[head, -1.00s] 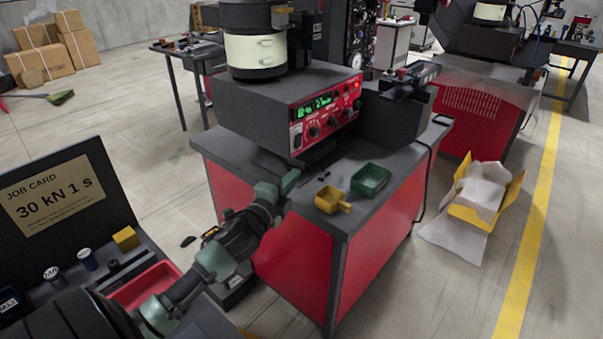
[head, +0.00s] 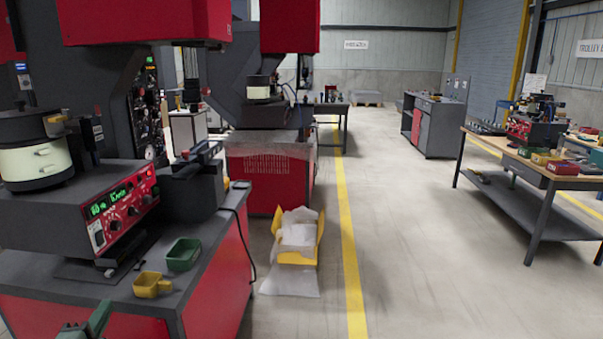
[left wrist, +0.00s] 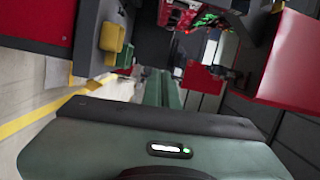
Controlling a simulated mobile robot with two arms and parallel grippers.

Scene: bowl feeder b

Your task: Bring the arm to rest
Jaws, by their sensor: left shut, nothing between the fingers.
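My left gripper (head: 98,318) shows at the bottom left edge of the head view, by the near side of the red bench. Most of its arm is cut off by the frame. In the left wrist view its green fingers (left wrist: 161,88) are shut together with nothing between them. The bowl feeder (head: 38,160) stands on the bench, with a grey control box and red panel (head: 125,208) showing green digits. A yellow bin (head: 152,285) and a green bin (head: 183,254) sit on the bench top, apart from the gripper. My right gripper is not in view.
A yellow box with white wrapping (head: 297,243) lies on the floor right of the bench. A wooden workbench (head: 560,178) stands far right. The floor aisle along the yellow line (head: 347,235) is clear. A red machine (head: 265,172) stands behind.

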